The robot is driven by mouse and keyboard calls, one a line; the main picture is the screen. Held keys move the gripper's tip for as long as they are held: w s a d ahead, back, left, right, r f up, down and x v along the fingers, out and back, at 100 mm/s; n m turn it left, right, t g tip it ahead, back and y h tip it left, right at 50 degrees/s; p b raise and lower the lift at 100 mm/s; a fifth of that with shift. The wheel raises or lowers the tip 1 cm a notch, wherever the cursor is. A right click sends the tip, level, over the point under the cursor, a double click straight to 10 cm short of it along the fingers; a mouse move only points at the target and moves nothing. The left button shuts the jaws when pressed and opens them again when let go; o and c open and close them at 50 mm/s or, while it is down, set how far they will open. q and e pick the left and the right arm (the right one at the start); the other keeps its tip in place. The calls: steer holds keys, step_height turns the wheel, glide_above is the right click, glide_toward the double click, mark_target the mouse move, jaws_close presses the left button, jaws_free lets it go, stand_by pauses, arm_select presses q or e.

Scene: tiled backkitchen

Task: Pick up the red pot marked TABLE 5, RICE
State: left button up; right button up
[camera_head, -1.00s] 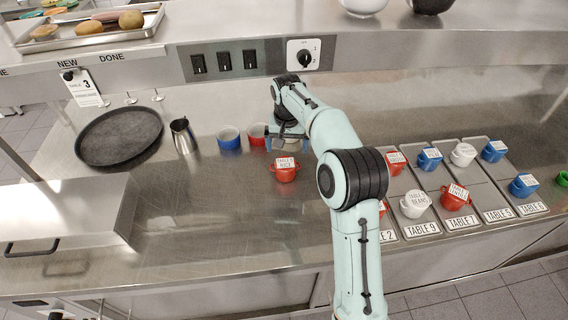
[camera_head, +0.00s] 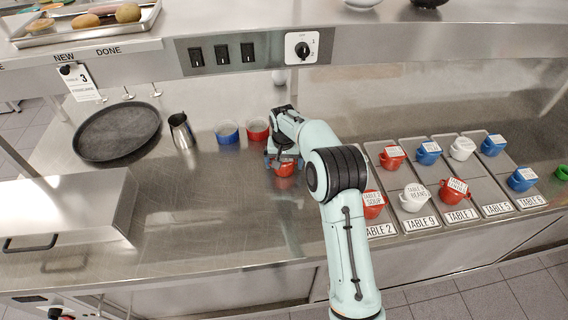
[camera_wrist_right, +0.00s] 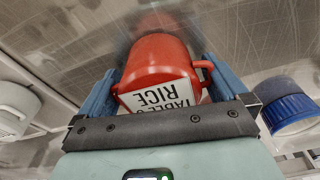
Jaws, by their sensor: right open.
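The red pot (camera_head: 284,170) stands on the steel counter, mostly covered by my right gripper (camera_head: 283,160) in the head view. In the right wrist view the red pot (camera_wrist_right: 157,58) lies between the two blue fingers of my right gripper (camera_wrist_right: 160,75). Its white label shows RICE under a TABLE line whose number is hard to read. The fingers are open, one on each side of the pot, and the pot's handle reaches toward the right finger. Whether a finger touches the pot cannot be told. My left gripper is not in view.
Labelled trays with several pots lie right, including TABLE 5 (camera_head: 497,209).

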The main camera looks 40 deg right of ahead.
steer(key=c, duration=1.2)
steer(key=shift+r, duration=0.1)
